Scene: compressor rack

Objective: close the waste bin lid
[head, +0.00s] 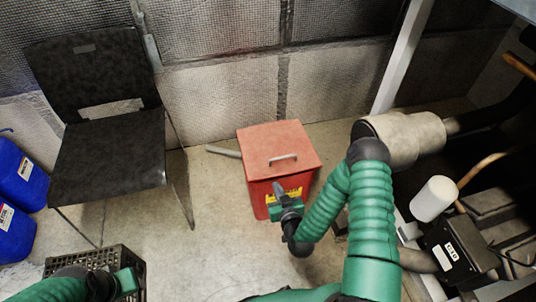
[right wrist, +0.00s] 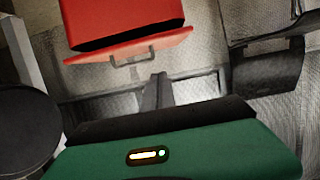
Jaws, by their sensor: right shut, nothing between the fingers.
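The red waste bin (head: 258,190) stands on the floor near the middle of the head view, with a yellow label on its front. Its red lid (head: 262,146) lies over the top, with a metal handle (head: 283,158). In the right wrist view the bin (right wrist: 120,18) appears upside down, and a dark band separates it from the lid (right wrist: 150,45); I cannot tell whether the lid is fully seated. My right gripper (head: 278,188) is shut and empty, in front of the bin's label in the picture. My left gripper (head: 128,282) is at the lower left, its fingers unclear.
A black chair (head: 110,150) stands left of the bin. Blue canisters (head: 20,180) are at the far left and a dark crate (head: 122,258) at the lower left. Compressor piping (head: 405,138) fills the right.

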